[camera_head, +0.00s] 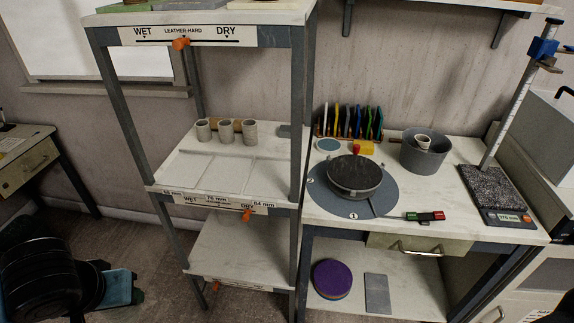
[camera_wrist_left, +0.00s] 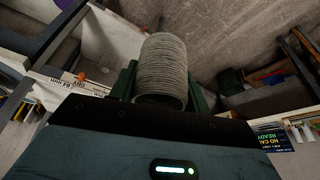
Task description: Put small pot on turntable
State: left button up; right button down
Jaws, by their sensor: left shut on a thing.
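In the left wrist view, my left gripper (camera_wrist_left: 160,92) is shut on a small grey pot (camera_wrist_left: 163,62) with ribbed walls, its green fingers on either side of it. In the head view, a dark arm part of mine shows at the lower left, but the fingers and held pot cannot be made out there. The turntable (camera_head: 355,174) is a dark round disc on the right bench, empty on top, over a grey round base (camera_head: 385,203) marked 1 and 2. My left arm is well to the left of it. My right gripper is not in view.
Several small pots stand around: three on the middle shelf (camera_head: 190,172), one in a grey bucket (camera_head: 422,160) right of the turntable. A shelf post (camera_head: 298,110) stands left of the bench. A rack of coloured tools (camera_head: 350,122) and a measuring stand (camera_head: 497,190) flank the turntable.

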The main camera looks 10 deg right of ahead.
aim_at(355, 170)
jog(key=z, duration=1.15)
jog(key=i+j+z, duration=0.2)
jog(key=i+l, duration=0.1)
jog(key=i, duration=0.3)
jog(key=i+u, duration=0.1)
jog(key=i, duration=0.3)
